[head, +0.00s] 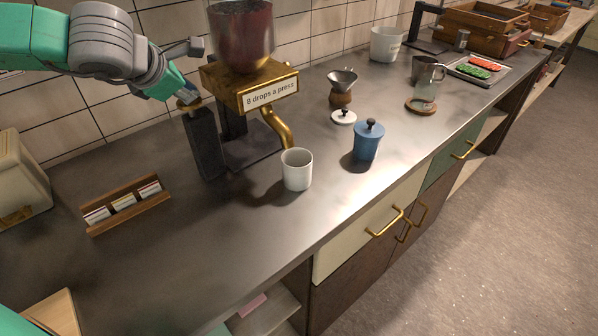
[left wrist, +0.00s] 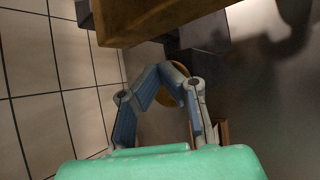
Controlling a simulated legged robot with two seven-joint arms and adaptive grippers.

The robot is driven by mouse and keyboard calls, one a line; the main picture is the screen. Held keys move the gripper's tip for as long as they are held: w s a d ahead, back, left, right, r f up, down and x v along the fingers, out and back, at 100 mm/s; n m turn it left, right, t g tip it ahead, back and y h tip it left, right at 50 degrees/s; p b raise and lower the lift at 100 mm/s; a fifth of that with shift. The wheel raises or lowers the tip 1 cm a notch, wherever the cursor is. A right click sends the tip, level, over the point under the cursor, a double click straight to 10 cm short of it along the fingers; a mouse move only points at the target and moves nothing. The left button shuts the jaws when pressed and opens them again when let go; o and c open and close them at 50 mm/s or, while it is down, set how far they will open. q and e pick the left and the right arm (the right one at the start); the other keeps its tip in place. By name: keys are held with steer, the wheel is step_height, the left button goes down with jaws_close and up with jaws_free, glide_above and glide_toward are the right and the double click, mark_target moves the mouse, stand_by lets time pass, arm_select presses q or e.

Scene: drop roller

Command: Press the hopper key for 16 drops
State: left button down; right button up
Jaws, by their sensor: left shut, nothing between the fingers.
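The hopper (head: 240,35) has a dark red filling and sits on a brass box (head: 222,76) with a label (head: 270,92) reading "8 drops a press". A round brass key (head: 190,106) tops a dark post (head: 203,145) left of the box. My left gripper (head: 187,97) is shut and empty, its tips at the key; I cannot tell whether they touch it. In the left wrist view the fingertips (left wrist: 165,68) partly cover the key (left wrist: 172,94). A white cup (head: 297,170) stands by the curved brass spout (head: 281,130). My right gripper is not in view.
A blue lidded canister (head: 367,141), a white lid (head: 343,117) and a dripper (head: 341,87) stand to the right. A wooden card rack (head: 125,204) is at the left. The counter front is clear. A tiled wall (head: 130,119) runs behind.

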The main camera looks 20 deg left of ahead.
arm_select(q)
steer(key=shift+f, duration=0.15)
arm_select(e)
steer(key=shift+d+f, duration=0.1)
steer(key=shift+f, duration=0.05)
arm_select(q)
steer(key=shift+a+f, duration=0.4)
steer(key=shift+a, duration=0.25)
steer(key=shift+d+f+b, duration=0.1)
steer(key=shift+d+b, duration=0.25)
steer(key=shift+d, duration=0.05)
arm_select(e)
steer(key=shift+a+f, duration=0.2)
arm_select(q)
steer(key=shift+a+r+p, duration=0.25)
steer(key=shift+r+p, duration=0.25)
steer(key=shift+p, duration=0.15)
steer(key=shift+a+r+p, duration=0.25)
steer(key=shift+r+p, duration=0.2)
steer(key=shift+p, duration=0.15)
steer(key=shift+r, duration=0.15)
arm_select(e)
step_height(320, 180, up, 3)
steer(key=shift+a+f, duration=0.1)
arm_select(q)
step_height(320, 180, up, 6)
steer(key=p, duration=0.7)
steer(key=shift+r, duration=0.1)
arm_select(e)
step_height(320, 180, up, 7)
